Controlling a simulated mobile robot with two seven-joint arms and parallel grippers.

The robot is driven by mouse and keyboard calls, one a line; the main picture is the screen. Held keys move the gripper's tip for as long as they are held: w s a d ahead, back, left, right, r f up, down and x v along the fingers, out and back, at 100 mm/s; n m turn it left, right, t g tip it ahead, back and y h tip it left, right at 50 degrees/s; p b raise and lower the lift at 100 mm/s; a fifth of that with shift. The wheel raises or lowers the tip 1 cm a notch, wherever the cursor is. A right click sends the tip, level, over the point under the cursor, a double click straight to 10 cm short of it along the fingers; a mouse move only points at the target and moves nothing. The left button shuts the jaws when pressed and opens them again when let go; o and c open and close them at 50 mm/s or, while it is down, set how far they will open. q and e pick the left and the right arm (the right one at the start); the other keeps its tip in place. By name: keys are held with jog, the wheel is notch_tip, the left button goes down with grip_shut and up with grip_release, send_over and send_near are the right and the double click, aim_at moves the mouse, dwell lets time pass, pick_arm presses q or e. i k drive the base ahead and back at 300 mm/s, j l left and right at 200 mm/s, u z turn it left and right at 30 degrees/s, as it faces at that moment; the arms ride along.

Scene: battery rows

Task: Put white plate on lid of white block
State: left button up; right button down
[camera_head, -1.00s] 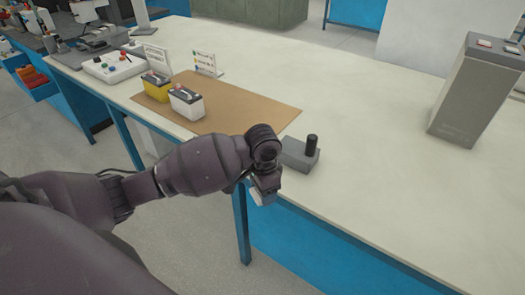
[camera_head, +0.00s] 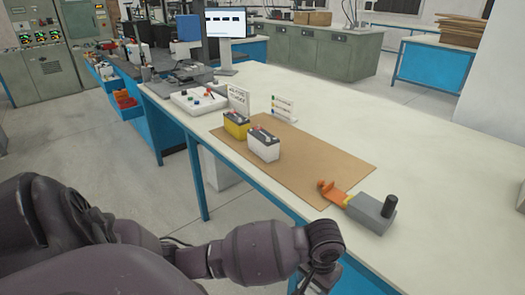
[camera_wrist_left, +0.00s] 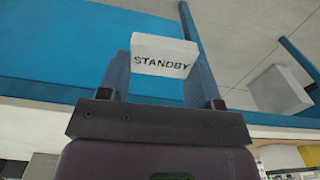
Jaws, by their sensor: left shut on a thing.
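The white block (camera_head: 264,146) is a battery-shaped box with a dark grey lid (camera_head: 263,136); it stands upright on a brown mat (camera_head: 320,165). Something small and reddish shows on the lid's far side. My left gripper (camera_wrist_left: 158,82) is shut on the white plate (camera_wrist_left: 164,55), which bears the word STANDBY. In the head view, the left gripper (camera_head: 319,281) is at the bottom edge, by the table's near side, right of and nearer than the white block. The plate is not visible there. My right gripper is not in view.
A yellow block (camera_head: 236,125) with a dark lid stands left of the white one. Two small signs stand behind them (camera_head: 239,99) (camera_head: 283,108). A grey device (camera_head: 371,213) with a black knob and orange part (camera_head: 332,191) sits at the mat's right end.

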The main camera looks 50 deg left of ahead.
aim_at(264, 135)
jog(key=j+z, duration=0.1)
jog(key=j, duration=0.95)
jog(key=j+z, duration=0.15)
jog(key=j, duration=0.4)
jog(key=k+j+z, duration=0.1)
jog(key=j, duration=0.4)
jog(key=k+j+z, duration=0.1)
jog(key=j, duration=0.45)
jog(key=k+j, duration=0.1)
jog(key=j, duration=0.4)
jog(key=j+z, duration=0.15)
jog(key=j, duration=0.4)
jog(key=k, duration=0.05)
